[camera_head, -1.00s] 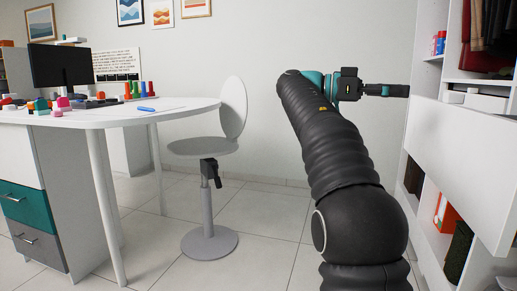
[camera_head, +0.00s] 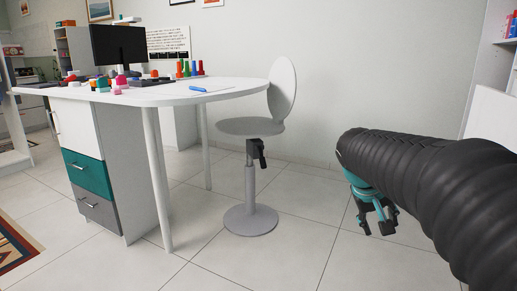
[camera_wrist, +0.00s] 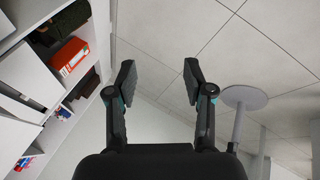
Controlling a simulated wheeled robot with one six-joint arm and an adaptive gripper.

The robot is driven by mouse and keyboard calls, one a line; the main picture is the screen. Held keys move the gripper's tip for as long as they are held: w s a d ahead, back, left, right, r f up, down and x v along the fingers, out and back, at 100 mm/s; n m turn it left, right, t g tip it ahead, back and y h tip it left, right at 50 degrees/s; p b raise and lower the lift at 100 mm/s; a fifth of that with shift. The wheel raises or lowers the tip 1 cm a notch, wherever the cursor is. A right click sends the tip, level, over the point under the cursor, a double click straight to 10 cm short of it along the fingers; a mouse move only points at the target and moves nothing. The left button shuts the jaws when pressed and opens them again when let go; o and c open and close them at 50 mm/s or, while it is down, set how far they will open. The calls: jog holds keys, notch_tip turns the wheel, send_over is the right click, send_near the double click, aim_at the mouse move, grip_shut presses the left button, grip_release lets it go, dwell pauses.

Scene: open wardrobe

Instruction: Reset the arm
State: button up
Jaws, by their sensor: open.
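My gripper (camera_head: 378,218) hangs low at the end of my black arm at the right of the head view, pointing down over the tiled floor. In the wrist view its two fingers (camera_wrist: 159,84) are spread apart with nothing between them. The gripper touches nothing that I can see. The open wardrobe (camera_head: 490,110) shows only as a strip at the right edge of the head view.
A white desk (camera_head: 170,96) with a monitor (camera_head: 118,44) and several small coloured items stands at the left. A white swivel chair (camera_head: 250,127) stands between the desk and my arm. The floor (camera_head: 310,235) between chair and gripper is clear. A patterned rug (camera_head: 14,245) lies at far left.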

jog(key=s+a+f+t+y+p, duration=0.1)
jog(key=s+a+y+p, duration=0.1)
jog(key=s+a, duration=0.4)
jog(key=s+a+f+t+y+p, duration=0.1)
jog(key=s+a, duration=0.4)
jog(key=s, duration=0.9)
jog(key=shift+s+a+n+t+y+p, duration=0.2)
jog(key=shift+a+n+t+y+p, duration=0.3)
jog(key=shift+y, duration=0.6)
jog(key=shift+d, duration=0.15)
